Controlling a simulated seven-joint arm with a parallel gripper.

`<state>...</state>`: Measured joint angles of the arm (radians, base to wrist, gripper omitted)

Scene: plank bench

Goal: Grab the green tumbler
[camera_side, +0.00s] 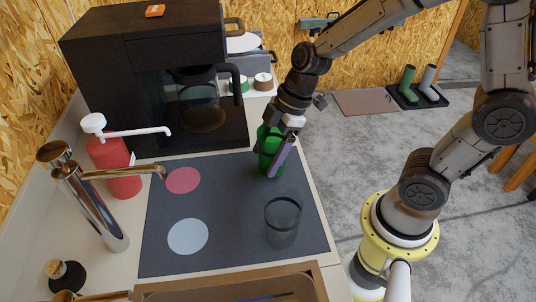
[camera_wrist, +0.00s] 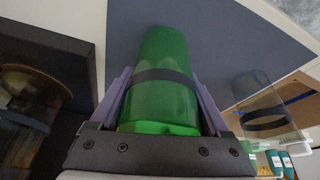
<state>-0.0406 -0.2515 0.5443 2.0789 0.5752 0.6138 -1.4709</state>
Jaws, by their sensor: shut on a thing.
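The green tumbler (camera_side: 267,150) stands on the dark mat, close to the mat's right edge in the side view. It has a dark band round it and fills the middle of the wrist view (camera_wrist: 163,85). My gripper (camera_side: 277,157) is shut on the tumbler, with one purple finger on each side of it in the wrist view (camera_wrist: 160,95). The side view shows the near finger against the tumbler's wall and hides part of the tumbler. I cannot tell whether its base touches the mat.
A clear glass with a dark band (camera_side: 283,222) stands nearer on the mat (camera_side: 226,210). A pink disc (camera_side: 183,180) and a pale disc (camera_side: 188,236) lie to the left. A black coffee machine (camera_side: 130,75), a red pump bottle (camera_side: 117,168) and a tap (camera_side: 95,205) border the mat.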

